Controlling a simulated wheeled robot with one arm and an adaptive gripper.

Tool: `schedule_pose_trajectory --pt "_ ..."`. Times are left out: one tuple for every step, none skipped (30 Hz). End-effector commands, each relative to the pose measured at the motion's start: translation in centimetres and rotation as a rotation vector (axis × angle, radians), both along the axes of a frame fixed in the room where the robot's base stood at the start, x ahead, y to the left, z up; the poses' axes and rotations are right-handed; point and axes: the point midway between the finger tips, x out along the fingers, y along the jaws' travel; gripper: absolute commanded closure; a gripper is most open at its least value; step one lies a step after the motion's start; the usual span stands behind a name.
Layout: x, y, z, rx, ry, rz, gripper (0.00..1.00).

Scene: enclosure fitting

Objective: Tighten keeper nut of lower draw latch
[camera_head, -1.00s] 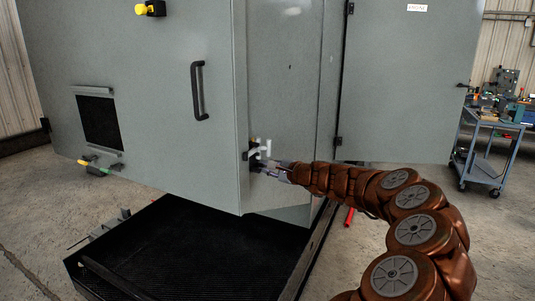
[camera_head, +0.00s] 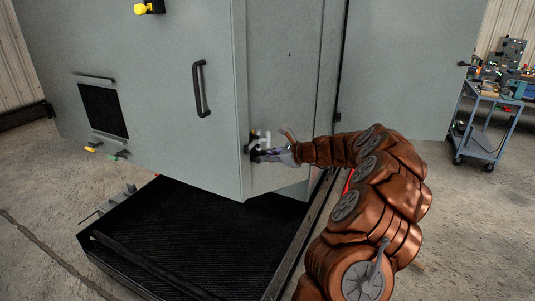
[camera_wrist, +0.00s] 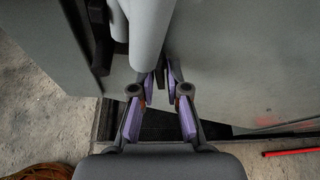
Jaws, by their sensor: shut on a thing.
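The lower draw latch (camera_head: 252,143) is a small dark fitting with a pale lever at the cabinet's front corner. In the wrist view its pale rounded lever (camera_wrist: 148,32) stands close above the fingertips, with dark latch parts (camera_wrist: 101,28) to its left. My gripper (camera_head: 261,156) is at the latch, just below the lever. In the wrist view my gripper (camera_wrist: 160,80) has its purple-padded fingers brought close together at the tips. It is shut on a small part at the latch, taken as the keeper nut, which the fingertips mostly hide.
The grey cabinet (camera_head: 165,95) fills the left and middle, with a black door handle (camera_head: 200,88). A black grated platform (camera_head: 190,235) lies below it. An open grey door panel (camera_head: 405,75) stands behind my arm. A tool cart (camera_head: 483,125) stands far right on clear floor.

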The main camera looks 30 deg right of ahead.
Motion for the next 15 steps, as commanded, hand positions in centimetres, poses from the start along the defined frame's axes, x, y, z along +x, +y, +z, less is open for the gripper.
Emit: schedule_pose_trajectory --pt "-0.01 -0.03 -0.28 0.028 0.021 0.001 1.0" --pt "-0.01 0.03 -0.29 0.047 0.032 0.003 1.0" --pt "-0.01 0.06 -0.29 0.068 0.045 0.003 1.0" --pt "0.0 0.02 -0.28 0.083 0.054 0.003 1.0" --pt "0.01 -0.03 -0.26 0.097 0.063 0.001 1.0" --pt "0.01 -0.06 -0.21 0.114 0.074 0.0 1.0" --pt "0.01 -0.08 -0.17 0.126 0.08 0.001 1.0" --pt "0.0 -0.06 -0.15 0.139 0.087 0.001 1.0" --pt "-0.02 -0.03 -0.13 0.153 0.095 0.002 1.0" --pt "-0.03 0.0 -0.12 0.163 0.1 0.003 1.0" --pt "-0.03 0.0 -0.12 0.172 0.105 0.003 1.0" --pt "-0.03 0.0 -0.12 0.183 0.112 0.002 1.0" --pt "-0.03 0.01 -0.13 0.188 0.115 0.002 1.0" --pt "-0.03 0.0 -0.14 0.194 0.118 0.002 1.0" --pt "-0.02 0.02 -0.16 0.201 0.124 0.001 1.0"
